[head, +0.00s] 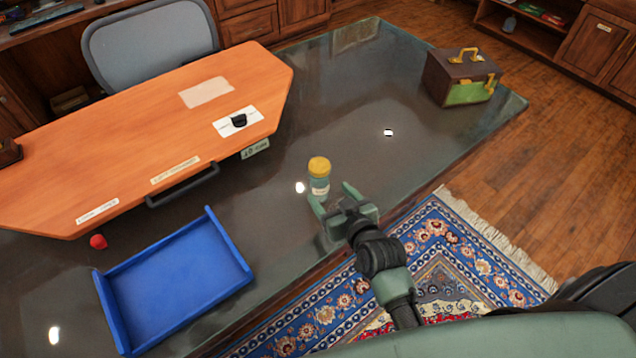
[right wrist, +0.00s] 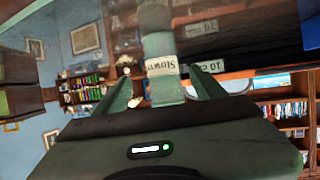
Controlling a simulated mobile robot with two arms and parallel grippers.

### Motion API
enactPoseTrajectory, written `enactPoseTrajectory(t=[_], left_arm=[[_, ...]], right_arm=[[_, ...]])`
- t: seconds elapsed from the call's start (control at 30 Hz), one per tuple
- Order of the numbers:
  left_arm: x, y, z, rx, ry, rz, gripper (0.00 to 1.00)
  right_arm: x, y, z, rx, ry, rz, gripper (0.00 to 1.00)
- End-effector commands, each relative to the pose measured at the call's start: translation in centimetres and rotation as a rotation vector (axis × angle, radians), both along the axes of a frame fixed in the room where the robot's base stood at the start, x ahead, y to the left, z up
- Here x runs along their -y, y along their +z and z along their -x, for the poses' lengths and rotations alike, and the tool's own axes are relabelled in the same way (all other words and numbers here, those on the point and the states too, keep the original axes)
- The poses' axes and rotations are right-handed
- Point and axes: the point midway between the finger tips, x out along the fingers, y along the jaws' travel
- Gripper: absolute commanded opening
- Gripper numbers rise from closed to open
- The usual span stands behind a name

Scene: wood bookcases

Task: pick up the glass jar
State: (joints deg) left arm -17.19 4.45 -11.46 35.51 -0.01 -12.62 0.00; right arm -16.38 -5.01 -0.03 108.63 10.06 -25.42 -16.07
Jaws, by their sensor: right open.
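The glass jar (head: 319,178) has a yellow lid and a pale label, and stands upright on the dark glossy table (head: 420,150). My right gripper (head: 331,198) is open, with its two green fingers pointing at the jar from the near side. In the right wrist view the jar (right wrist: 160,68) appears upside down, between the fingers or just past their tips; I cannot tell which. The open right gripper also shows there (right wrist: 160,90). My left gripper is not in view.
A blue tray (head: 180,280) and a small red object (head: 98,241) are at the left. An orange wooden desk panel (head: 150,140) with a dark handle lies behind the jar. A brown and green box (head: 462,78) stands at the far right. The table around the jar is clear.

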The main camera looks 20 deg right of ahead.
Motion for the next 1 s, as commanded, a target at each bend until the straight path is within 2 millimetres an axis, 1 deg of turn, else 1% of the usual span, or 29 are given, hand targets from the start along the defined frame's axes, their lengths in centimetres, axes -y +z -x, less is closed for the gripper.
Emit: enactPoseTrajectory(t=[0.03, 0.27, 0.43, 0.57, 0.77, 0.8, 0.87, 0.9, 0.97, 1.0], left_arm=[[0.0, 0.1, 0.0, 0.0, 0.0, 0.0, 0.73], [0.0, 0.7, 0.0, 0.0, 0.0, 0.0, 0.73], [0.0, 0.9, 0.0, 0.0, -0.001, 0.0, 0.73], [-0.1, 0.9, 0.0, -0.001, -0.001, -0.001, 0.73], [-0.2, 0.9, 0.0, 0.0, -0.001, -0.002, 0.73], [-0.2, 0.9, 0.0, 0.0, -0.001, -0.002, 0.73], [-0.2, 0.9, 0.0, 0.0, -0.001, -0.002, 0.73], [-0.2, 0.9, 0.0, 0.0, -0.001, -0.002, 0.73], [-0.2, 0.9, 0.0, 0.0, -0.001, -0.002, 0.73], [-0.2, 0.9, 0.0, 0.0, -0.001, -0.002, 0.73]], right_arm=[[-0.1, -0.1, -0.7, 0.001, 0.0, 0.0, 0.7], [-0.7, -1.0, -3.3, -0.001, 0.001, -0.002, 0.7], [-1.0, -2.0, -5.5, -0.002, 0.0, 0.0, 0.7], [-1.0, -2.3, -6.2, -0.002, 0.0, 0.0, 0.7], [-1.0, -2.4, -6.2, -0.002, 0.0, 0.001, 0.7], [-1.0, -2.4, -6.2, -0.002, 0.0, 0.001, 0.59], [-1.0, -2.4, -6.2, -0.003, 0.0, 0.001, 0.43], [-1.0, -2.4, -6.2, -0.003, 0.0, 0.001, 0.31], [-1.0, -2.4, -6.2, -0.003, 0.0, 0.001, 0.15], [-1.0, -2.4, -6.2, -0.003, 0.0, 0.001, 0.04]])
